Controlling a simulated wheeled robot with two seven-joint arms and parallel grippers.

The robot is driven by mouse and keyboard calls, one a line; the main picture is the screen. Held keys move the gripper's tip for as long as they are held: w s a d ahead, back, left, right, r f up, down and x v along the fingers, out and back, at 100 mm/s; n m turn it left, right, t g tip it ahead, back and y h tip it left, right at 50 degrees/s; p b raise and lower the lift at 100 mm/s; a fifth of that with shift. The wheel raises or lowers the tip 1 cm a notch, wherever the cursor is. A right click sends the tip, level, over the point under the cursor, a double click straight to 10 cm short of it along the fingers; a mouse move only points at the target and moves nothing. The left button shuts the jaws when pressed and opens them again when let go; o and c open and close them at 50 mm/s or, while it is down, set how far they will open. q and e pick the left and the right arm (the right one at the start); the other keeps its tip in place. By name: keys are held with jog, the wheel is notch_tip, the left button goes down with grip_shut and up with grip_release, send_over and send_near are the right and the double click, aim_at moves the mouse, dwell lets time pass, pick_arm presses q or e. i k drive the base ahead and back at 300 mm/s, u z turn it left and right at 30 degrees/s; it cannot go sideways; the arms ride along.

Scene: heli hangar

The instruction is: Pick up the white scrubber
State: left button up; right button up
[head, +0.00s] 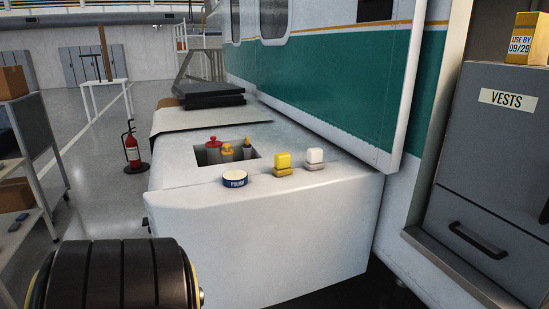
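The white scrubber (315,156) is a small block with a white top and a tan lower part. It stands upright near the right end of the white sponson-like ledge (270,220) beside the helicopter. A yellow scrubber (283,161) of similar shape stands just left of it, with a small gap between them. Neither of my grippers can be made out in the head view. Nothing covers the white scrubber.
A round blue-and-white tin (235,179) sits left of the scrubbers. Behind it, a recess holds a red-topped container (212,143) and yellow-topped ones. The helicopter's green-and-white side (330,75) rises behind. A black ribbed wheel (118,275) stands front left, a grey VESTS cabinet (490,150) right.

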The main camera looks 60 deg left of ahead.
aim_at(315, 156)
jog(key=u, duration=0.2)
jog(key=k, duration=0.2)
jog(key=u, duration=1.55)
jog(key=i, duration=0.5)
